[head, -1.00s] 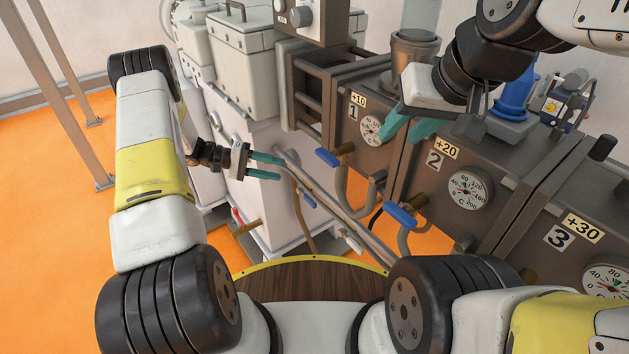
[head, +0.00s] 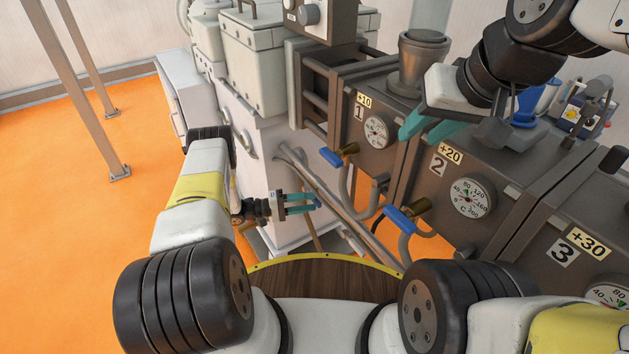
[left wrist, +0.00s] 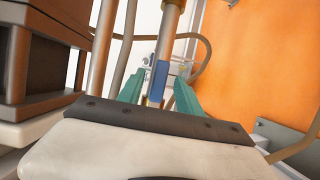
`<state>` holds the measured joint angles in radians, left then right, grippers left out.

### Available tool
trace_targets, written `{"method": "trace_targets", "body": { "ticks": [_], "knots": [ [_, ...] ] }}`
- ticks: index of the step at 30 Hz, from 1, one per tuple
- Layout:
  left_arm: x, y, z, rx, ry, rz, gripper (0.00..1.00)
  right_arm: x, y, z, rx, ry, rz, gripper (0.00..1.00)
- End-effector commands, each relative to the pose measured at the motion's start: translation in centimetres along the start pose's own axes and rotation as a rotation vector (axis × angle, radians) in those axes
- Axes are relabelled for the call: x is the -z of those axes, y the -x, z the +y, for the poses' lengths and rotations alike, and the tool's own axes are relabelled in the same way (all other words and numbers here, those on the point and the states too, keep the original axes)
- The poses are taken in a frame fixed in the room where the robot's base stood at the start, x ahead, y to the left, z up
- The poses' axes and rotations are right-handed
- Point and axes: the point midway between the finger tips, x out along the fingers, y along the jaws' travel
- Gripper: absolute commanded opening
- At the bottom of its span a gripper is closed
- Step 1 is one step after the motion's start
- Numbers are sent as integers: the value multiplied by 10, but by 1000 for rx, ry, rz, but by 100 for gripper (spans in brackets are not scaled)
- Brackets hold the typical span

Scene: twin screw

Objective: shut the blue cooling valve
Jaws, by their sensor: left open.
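A small blue valve handle (left wrist: 159,80) on a pipe shows in the left wrist view, between my left gripper's teal fingers. My left gripper (head: 315,203) is open beside the grey pipes in the head view, with its fingers pointing right. In the left wrist view the fingers (left wrist: 159,92) stand on either side of the handle. I cannot tell whether they touch it. Two other blue handles show in the head view, one below unit 1 (head: 331,157) and one below unit 2 (head: 399,219). My right gripper (head: 427,128) is open and empty above unit 2.
Grey pipes (head: 330,195) run diagonally close to my left gripper. Brown units with round gauges (head: 472,197) fill the right side. A white cabinet (head: 188,95) and a metal post (head: 88,80) stand at the left. The orange floor (head: 60,230) there is clear.

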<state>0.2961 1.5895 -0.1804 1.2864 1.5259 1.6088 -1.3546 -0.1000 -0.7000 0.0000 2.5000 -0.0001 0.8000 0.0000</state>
Motion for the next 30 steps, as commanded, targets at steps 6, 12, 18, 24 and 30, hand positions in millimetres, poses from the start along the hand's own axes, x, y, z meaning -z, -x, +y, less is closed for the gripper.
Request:
{"method": "trace_targets", "body": {
  "ticks": [6, 12, 18, 24, 30],
  "knots": [
    [0, -14, 0, 1, 1, 0, 42, 0, 0, 0, 0, 0, 0, 36],
    [0, -15, 0, 1, 1, 1, 42, 0, 0, 0, 0, 0, 0, 36],
    [0, -15, 0, 1, 1, 0, 8, 0, 0, 0, 0, 0, 0, 36],
    [0, -14, 0, 1, 1, 0, 0, 0, 0, 0, 0, 0, 0, 36],
    [0, -14, 0, 1, 1, 0, 0, 0, 0, 0, 0, 0, 0, 36]
  ]
}}
